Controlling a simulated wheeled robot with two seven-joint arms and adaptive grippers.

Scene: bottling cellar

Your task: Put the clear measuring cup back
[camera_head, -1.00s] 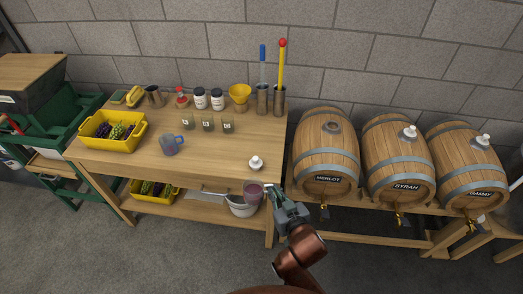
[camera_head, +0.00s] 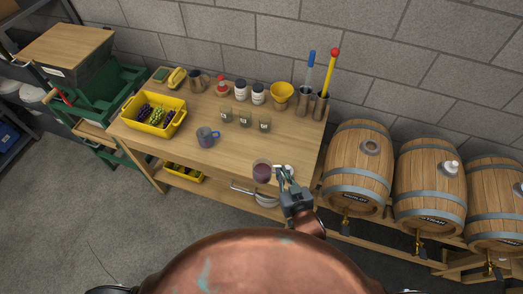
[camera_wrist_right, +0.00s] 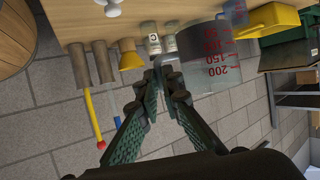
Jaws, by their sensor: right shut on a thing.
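The clear measuring cup (camera_head: 262,173) looks dark purple inside in the head view and appears in front of the table's right front part. In the right wrist view the cup (camera_wrist_right: 212,62) is large, see-through and marked with red numbers. My right gripper (camera_head: 284,175) is shut on the cup's near side; its fingertips (camera_wrist_right: 166,68) meet at the cup's edge. Whether the cup touches the tabletop cannot be told. The wooden table (camera_head: 185,152) has bare top around its front middle. My left gripper is not in view.
A white stopper (camera_head: 289,168) is partly hidden by my gripper. Small jars (camera_head: 245,119), a yellow funnel (camera_head: 282,94) and metal cylinders (camera_head: 320,106) stand behind. Barrels (camera_head: 357,165) stand right. A yellow crate (camera_head: 170,128) sits left.

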